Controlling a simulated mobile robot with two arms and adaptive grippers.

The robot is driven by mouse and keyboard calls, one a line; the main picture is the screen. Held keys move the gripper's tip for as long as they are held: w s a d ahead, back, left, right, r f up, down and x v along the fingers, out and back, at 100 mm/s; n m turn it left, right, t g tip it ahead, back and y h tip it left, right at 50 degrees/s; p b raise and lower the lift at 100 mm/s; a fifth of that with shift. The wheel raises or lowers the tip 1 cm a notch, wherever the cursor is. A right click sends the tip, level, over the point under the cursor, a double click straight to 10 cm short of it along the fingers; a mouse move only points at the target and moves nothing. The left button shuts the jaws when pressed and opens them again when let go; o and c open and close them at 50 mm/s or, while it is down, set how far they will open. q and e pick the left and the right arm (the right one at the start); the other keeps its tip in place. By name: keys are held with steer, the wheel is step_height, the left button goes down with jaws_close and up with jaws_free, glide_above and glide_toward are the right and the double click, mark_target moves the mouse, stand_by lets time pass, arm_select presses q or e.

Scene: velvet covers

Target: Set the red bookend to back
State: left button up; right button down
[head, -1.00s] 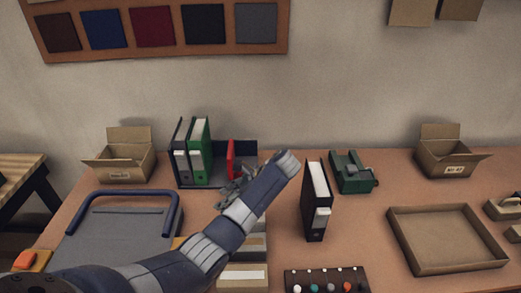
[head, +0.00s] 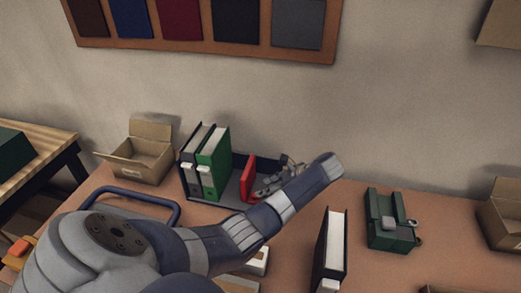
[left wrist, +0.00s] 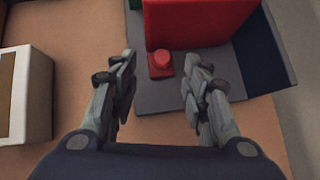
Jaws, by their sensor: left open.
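The red bookend (head: 248,178) stands upright on the dark grey rack (head: 233,197), to the right of the green binder (head: 214,163) and a dark binder (head: 193,160), with a gap between. My left gripper (head: 268,187) is beside the bookend on its right. In the left wrist view the bookend (left wrist: 200,22) is a tall red plate with a small round red knob (left wrist: 162,62) on its base. My open left gripper (left wrist: 162,65) has its fingers on either side of the knob in the picture; I cannot tell if they touch it. My right gripper is not in view.
A black binder (head: 330,252) stands alone on the table to the right. A green device (head: 388,220) sits further right. An open cardboard box (head: 142,155) is left of the rack. A pale box (left wrist: 22,95) lies left of my gripper in the wrist view.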

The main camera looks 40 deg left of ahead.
mark_target(259, 200)
arm_select(q)
steer(key=x, duration=0.4)
steer(key=shift+w+a+f, duration=0.1)
steer(key=shift+w+f, duration=0.05)
steer(key=shift+f, duration=0.05)
steer(key=shift+a+f, duration=0.35)
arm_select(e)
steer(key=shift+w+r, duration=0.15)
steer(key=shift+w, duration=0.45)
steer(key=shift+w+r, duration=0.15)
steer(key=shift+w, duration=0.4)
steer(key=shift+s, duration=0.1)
arm_select(q)
steer(key=shift+d, duration=0.1)
jaws_close()
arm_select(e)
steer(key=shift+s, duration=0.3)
